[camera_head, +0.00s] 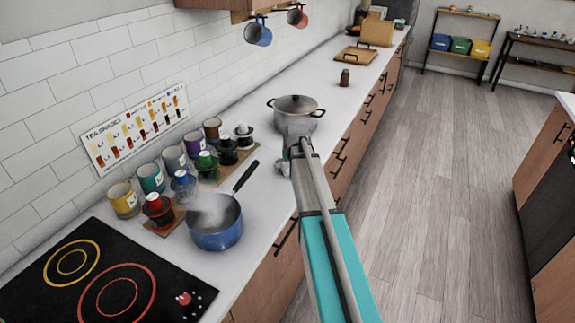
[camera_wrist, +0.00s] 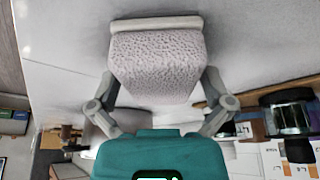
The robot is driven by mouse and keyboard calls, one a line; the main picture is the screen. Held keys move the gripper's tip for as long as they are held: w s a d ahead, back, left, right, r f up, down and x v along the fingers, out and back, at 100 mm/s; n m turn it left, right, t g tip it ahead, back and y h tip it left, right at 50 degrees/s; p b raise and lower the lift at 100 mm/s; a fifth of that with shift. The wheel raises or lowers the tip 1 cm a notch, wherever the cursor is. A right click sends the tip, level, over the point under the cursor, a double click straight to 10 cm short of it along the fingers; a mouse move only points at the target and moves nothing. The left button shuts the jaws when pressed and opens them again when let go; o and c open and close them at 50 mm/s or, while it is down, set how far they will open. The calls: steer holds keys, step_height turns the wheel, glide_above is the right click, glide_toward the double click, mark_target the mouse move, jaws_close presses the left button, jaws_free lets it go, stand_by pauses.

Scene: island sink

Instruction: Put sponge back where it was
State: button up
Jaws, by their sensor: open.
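The sponge (camera_wrist: 156,62) is a pale grey, rough-textured block with a smooth whitish strip along its far edge. In the wrist view it fills the space between the two fingers of my gripper (camera_wrist: 160,80). The fingers are open, one on each side of the sponge, and the tips are partly hidden beside it. A plain grey-white surface lies behind the sponge. In the head view my gripper (camera_head: 285,168) is low at the counter's front part, just in front of the pot; I cannot make out the sponge there.
A steaming blue saucepan (camera_head: 216,232), several coloured mugs and jars, and the black hob (camera_head: 90,278) are to the left. A small brown shaker (camera_head: 344,78) stands farther back on the counter (camera_head: 325,92).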

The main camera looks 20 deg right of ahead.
steer(key=p+v, duration=1)
steer(key=v, duration=0.1)
stand_by(0.3)
steer(key=shift+s+r, duration=0.1)
stand_by(0.6)
steer(key=s+a+f+n+g, duration=0.1)
steer(key=s+a+g, duration=0.3)
steer(key=s+a, duration=1.7)
steer(key=shift+a+f+y, duration=0.2)
steer(key=shift+a+y, duration=0.1)
steer(key=shift+a, duration=0.5)
